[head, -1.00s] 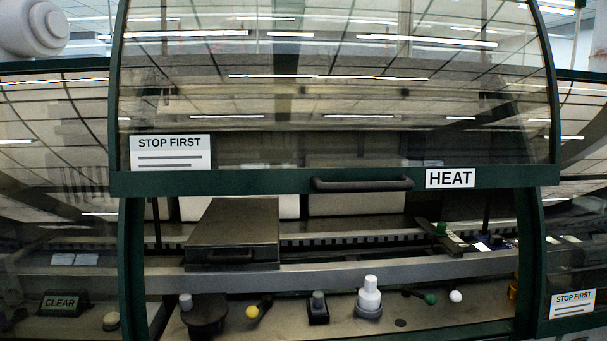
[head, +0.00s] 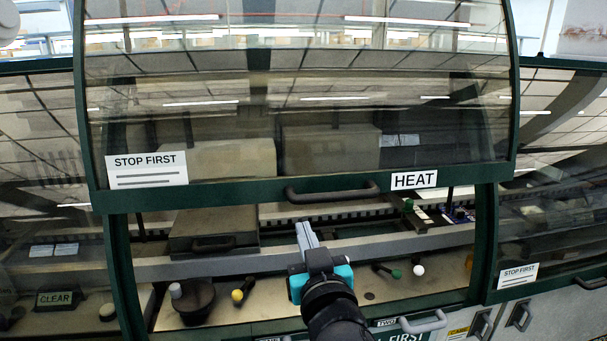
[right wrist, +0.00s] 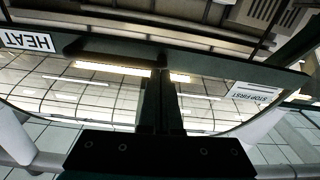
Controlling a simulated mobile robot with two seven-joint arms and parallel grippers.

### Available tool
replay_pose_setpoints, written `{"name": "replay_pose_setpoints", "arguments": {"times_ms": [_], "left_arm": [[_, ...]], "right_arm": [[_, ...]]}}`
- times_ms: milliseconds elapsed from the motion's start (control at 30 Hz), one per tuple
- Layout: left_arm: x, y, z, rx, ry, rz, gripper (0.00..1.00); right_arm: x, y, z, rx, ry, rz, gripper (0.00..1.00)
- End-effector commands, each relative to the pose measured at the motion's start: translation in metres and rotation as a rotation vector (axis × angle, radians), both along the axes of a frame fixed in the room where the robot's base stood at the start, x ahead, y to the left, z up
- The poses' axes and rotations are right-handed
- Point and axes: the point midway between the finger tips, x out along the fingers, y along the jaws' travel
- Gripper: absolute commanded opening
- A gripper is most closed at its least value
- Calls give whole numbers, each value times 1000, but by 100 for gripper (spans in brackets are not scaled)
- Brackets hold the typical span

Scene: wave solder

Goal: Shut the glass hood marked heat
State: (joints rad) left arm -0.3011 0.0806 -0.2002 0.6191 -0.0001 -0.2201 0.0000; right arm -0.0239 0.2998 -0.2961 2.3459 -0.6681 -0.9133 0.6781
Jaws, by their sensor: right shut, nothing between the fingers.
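The glass hood marked HEAT (head: 300,120) has a dark green frame and stands partly raised, with an open gap below its bottom bar. The HEAT label (head: 414,180) is on that bar, right of a dark bar handle (head: 330,190). My right gripper (head: 305,228) is shut and empty, below the handle in the head view, in front of the gap. In the right wrist view the shut fingers (right wrist: 160,80) point toward the bottom bar beside the handle (right wrist: 112,50). The HEAT label (right wrist: 27,41) appears upside down there. I cannot tell whether the fingers touch. My left gripper is out of view.
Under the hood are a dark lidded box (head: 213,230), a grey rail and several knobs, including a yellow-tipped lever (head: 238,295) and a white ball (head: 418,271). Similar glass hoods flank it, with a CLEAR sign (head: 59,299) at left. A STOP FIRST card (head: 147,169) is on the glass.

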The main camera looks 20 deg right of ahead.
Motion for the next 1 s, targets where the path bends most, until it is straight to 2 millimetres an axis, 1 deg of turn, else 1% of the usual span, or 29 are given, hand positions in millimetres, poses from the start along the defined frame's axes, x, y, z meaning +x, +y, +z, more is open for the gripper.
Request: {"name": "replay_pose_setpoints", "arguments": {"times_ms": [33, 100, 200, 333, 433, 800, 1000], "left_arm": [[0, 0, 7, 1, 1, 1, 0], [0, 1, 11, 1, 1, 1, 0], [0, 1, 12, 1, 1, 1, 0], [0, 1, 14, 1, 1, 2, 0], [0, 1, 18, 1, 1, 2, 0], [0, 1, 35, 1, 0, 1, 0], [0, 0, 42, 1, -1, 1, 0]], "right_arm": [[-7, -1, 27, 15, -45, -4, 0], [-15, -2, 48, 32, -88, -12, 0], [-21, -3, 64, 48, -123, -16, 0], [-18, -5, 70, 50, -135, -19, 0], [-8, -7, 71, 49, -133, -19, 0], [49, -22, 80, 47, -132, -19, 0], [76, -28, 82, 48, -131, -19, 0]]}}
